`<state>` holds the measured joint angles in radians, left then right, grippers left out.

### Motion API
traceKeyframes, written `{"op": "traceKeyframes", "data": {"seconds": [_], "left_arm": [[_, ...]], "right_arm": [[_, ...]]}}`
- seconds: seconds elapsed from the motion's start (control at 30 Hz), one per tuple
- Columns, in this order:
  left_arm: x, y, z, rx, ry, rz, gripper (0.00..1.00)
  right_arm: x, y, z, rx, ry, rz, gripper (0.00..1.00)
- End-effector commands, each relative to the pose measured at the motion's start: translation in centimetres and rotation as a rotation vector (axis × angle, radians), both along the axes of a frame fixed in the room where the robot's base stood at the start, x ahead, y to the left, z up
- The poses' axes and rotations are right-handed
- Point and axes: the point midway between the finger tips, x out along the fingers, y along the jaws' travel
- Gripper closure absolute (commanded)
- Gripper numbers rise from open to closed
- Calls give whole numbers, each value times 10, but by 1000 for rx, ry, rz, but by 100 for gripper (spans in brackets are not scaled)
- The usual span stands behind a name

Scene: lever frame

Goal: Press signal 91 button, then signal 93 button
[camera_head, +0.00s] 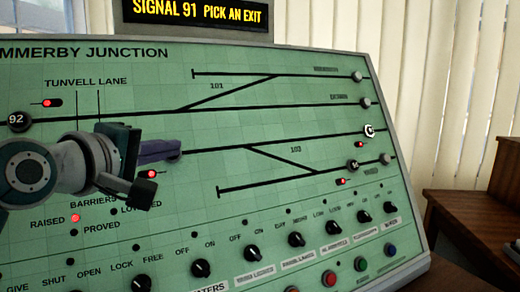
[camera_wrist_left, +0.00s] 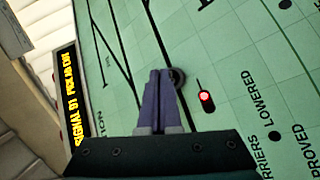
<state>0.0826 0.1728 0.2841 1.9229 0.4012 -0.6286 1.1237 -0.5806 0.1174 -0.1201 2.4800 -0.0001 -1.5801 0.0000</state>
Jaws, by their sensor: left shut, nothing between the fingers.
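The green signal panel (camera_head: 120,235) leans back and fills most of the head view. My left gripper (camera_head: 178,150) is shut and empty, its purple fingers pointing right at the left end of the middle track line. In the left wrist view the fingertips (camera_wrist_left: 160,73) are beside a round dark button (camera_wrist_left: 179,76), which is partly hidden; whether they touch it I cannot tell. Its number is not readable. The display (camera_head: 200,12) reads "SIGNAL 91 PICK AN EXIT". At the right a round button (camera_head: 370,130) shows bright white. I cannot make out which button is 93.
Button 92 (camera_head: 16,120) is at the far left. Other round buttons stand at the right track ends, including one dark button (camera_head: 353,165). Red lamps glow near several signals. A row of black knobs (camera_head: 253,252) runs along the bottom. A wooden cabinet (camera_head: 470,215) stands right of the panel.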

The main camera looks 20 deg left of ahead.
Motion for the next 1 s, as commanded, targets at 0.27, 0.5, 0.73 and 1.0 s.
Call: {"op": "traceKeyframes", "data": {"seconds": [0.27, 0.5, 0.73, 1.0], "left_arm": [[2, 2, -1, 1, -1, 1, 100], [4, 4, -3, 0, -1, 1, 100], [5, 6, -4, 0, -1, 1, 100], [5, 6, -4, 0, 0, 1, 100]], "right_arm": [[0, 0, -1, 0, 0, 0, 55], [0, 0, -2, 0, 0, 0, 55], [0, 0, -3, 0, -1, 0, 55], [0, -1, -2, -3, 0, 2, 55]]}}
